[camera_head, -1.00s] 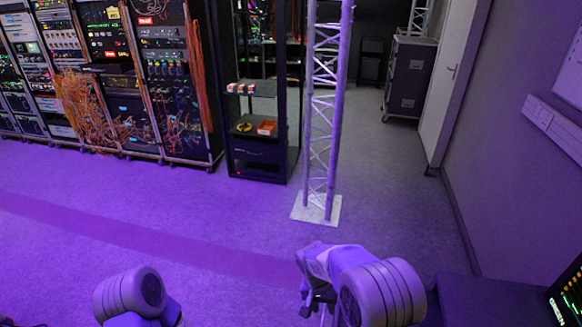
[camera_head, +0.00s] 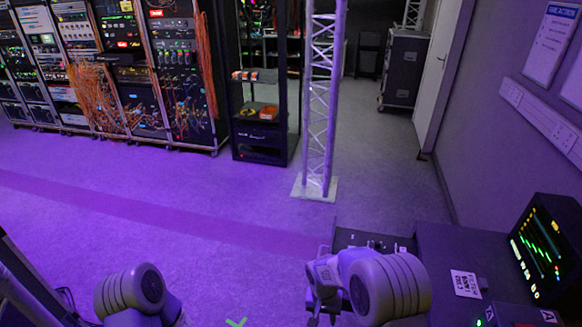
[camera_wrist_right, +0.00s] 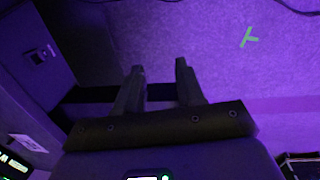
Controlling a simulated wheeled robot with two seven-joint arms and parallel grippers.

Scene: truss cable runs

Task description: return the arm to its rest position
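My right arm (camera_head: 385,285) reaches in at the bottom right of the head view, bent, with its gripper (camera_head: 318,316) pointing down, small and partly hidden. In the right wrist view the right gripper (camera_wrist_right: 160,76) shows two dark fingers standing apart with nothing between them, over bare floor. My left arm (camera_head: 132,292) shows only as a rounded grey joint at the bottom left of the head view. The left gripper is out of view.
A desk (camera_head: 432,244) with a lit monitor (camera_head: 545,245) stands close beside my right arm. A truss tower (camera_head: 318,110) on a white base plate, equipment racks (camera_head: 105,75) and an open rack (camera_head: 262,155) stand farther off. A green floor mark (camera_head: 236,322) lies on clear floor.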

